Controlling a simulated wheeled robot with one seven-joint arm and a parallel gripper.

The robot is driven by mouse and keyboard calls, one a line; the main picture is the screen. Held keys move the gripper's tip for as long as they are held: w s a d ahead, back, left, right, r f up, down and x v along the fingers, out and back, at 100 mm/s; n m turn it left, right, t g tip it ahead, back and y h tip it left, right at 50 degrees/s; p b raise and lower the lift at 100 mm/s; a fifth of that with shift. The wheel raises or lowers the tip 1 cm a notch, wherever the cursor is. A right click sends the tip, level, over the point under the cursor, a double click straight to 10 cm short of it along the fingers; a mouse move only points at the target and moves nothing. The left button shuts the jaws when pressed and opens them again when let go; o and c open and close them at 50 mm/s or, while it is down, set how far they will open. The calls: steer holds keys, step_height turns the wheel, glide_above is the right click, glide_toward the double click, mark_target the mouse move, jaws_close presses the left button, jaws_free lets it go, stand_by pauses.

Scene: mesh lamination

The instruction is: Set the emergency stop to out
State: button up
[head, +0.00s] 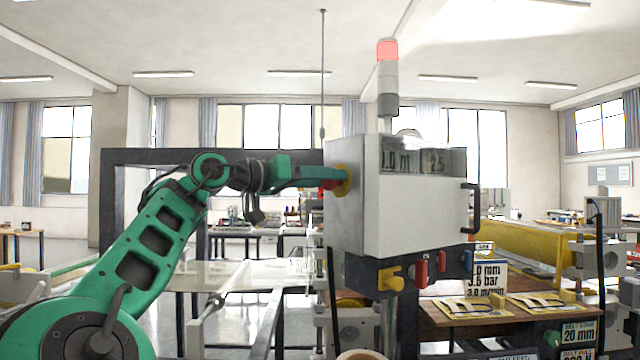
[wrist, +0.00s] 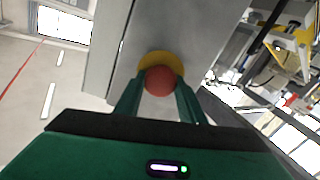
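The emergency stop is a red mushroom button (wrist: 160,81) on a yellow round collar (wrist: 162,60). It sits on the left side face of the grey-white control cabinet (head: 400,210). In the head view its yellow collar (head: 343,180) shows, with a little red beside the fingertips. My gripper (head: 322,178) reaches it from the left, roughly level. In the wrist view my two green fingers (wrist: 160,88) lie on either side of the red button and appear to touch its edges. The far side of the button is hidden.
A stack light (head: 388,70) with a red top stands on the cabinet. A dark frame (head: 220,156) stands behind my arm. A wooden table (head: 440,318) with flat pieces is at the lower right.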

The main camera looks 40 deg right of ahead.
steer(key=shift+w, duration=0.1)
jaws_close()
steer(key=shift+w+a, duration=0.15)
steer(key=shift+a, duration=0.5)
steer(key=o, duration=0.8)
jaws_free()
steer(key=shift+a, duration=0.15)
steer(key=a, duration=0.7)
steer(key=w+a, duration=0.1)
steer(key=a, duration=0.2)
steer(key=shift+a+f, duration=0.1)
steer(key=shift+a, duration=0.2)
